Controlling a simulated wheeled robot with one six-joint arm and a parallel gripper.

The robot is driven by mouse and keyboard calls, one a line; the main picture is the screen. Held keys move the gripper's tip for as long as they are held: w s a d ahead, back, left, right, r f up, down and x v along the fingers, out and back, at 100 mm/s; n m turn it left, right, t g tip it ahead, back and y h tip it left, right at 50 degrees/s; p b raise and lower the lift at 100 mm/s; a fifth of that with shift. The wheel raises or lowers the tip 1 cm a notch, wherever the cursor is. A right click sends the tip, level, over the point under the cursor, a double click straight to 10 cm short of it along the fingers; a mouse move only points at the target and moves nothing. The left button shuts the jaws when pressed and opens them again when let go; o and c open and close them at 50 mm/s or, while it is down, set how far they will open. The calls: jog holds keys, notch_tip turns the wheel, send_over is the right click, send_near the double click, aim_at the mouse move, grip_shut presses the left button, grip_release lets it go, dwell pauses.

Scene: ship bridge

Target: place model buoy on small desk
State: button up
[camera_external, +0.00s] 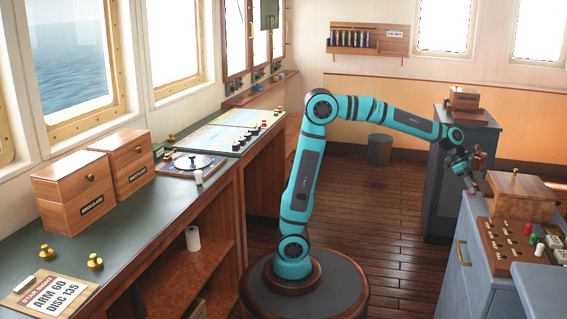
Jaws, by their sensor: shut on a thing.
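My gripper (467,177) is at the end of the teal arm, pointing down over the left edge of the grey cabinet at the right. It is shut on a small reddish thing (473,188), which I take to be the model buoy. The thing is tiny here and partly covered by the fingers, so its shape is unclear. It is close to the cabinet top (470,215), and I cannot tell whether it touches. I cannot tell which piece of furniture is the small desk.
A wooden box (520,197) and a pegboard (500,245) with red, green and white pegs stand on the grey cabinet. A darker cabinet (440,170) stands behind. A long counter (130,215) with wooden boxes runs along the left windows.

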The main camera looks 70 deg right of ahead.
jog(key=shift+f, duration=0.1)
jog(key=o, duration=1)
jog(key=shift+w+d+r, duration=0.1)
jog(key=shift+r, duration=0.25)
jog(key=v, duration=1.1)
jog(key=shift+w+r, duration=0.15)
jog(key=shift+d, duration=0.1)
